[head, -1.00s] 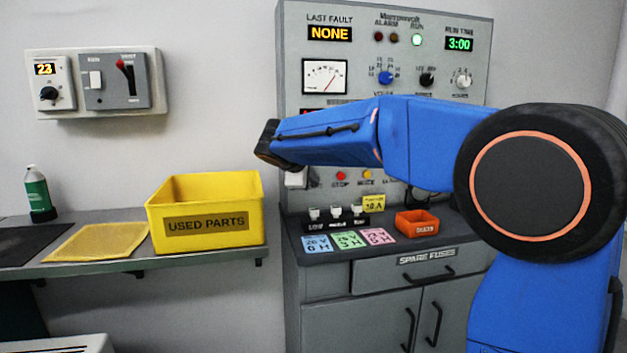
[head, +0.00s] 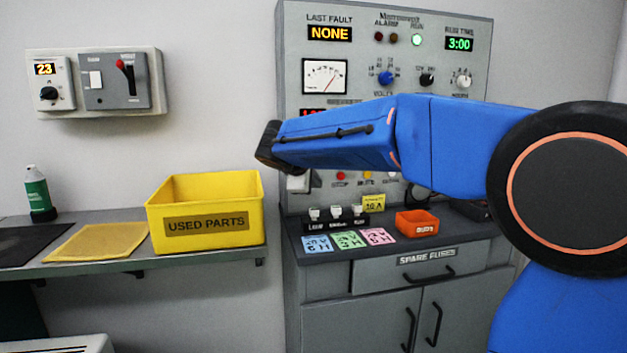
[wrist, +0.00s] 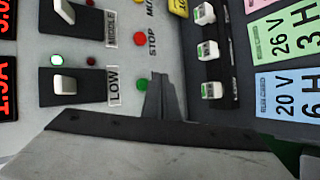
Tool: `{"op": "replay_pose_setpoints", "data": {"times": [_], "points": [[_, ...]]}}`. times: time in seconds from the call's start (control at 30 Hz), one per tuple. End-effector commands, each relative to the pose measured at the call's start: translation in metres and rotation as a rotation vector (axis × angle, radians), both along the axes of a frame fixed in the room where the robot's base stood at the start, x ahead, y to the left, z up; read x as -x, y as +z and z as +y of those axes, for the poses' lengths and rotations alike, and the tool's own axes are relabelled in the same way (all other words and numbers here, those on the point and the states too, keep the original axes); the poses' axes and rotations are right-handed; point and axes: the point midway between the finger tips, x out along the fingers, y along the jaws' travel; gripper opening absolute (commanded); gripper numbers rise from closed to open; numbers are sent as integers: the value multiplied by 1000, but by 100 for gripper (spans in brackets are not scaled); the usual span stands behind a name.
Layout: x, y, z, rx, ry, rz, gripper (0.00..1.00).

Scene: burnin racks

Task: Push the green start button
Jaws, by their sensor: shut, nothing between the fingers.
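The green start button (wrist: 142,85) shows in the wrist view on the grey panel, below the red STOP button (wrist: 140,40) in that picture. My gripper (wrist: 158,82) is shut and empty. Its dark fingertips appear right beside the green button, just to its right in the wrist view. I cannot tell whether they touch the panel. In the head view my gripper (head: 268,147) is at the left edge of the panel (head: 440,18), and the green button is hidden there.
LOW (wrist: 64,84) and MIDDLE (wrist: 64,10) rocker switches sit near the button. Below are a ledge with fuse holders, coloured cards (head: 348,240) and an orange bin (head: 417,223). A yellow USED PARTS bin (head: 205,190) stands on the left shelf.

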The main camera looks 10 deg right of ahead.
Motion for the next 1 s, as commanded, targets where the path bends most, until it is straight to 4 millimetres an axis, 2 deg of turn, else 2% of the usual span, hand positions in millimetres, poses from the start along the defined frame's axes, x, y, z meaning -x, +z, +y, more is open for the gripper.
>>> {"op": "replay_pose_setpoints", "data": {"times": [0.4, 1.0], "points": [[32, 0, 0, -1, 0, -2, 0], [34, 0, 0, -1, -1, 0, 0]]}}
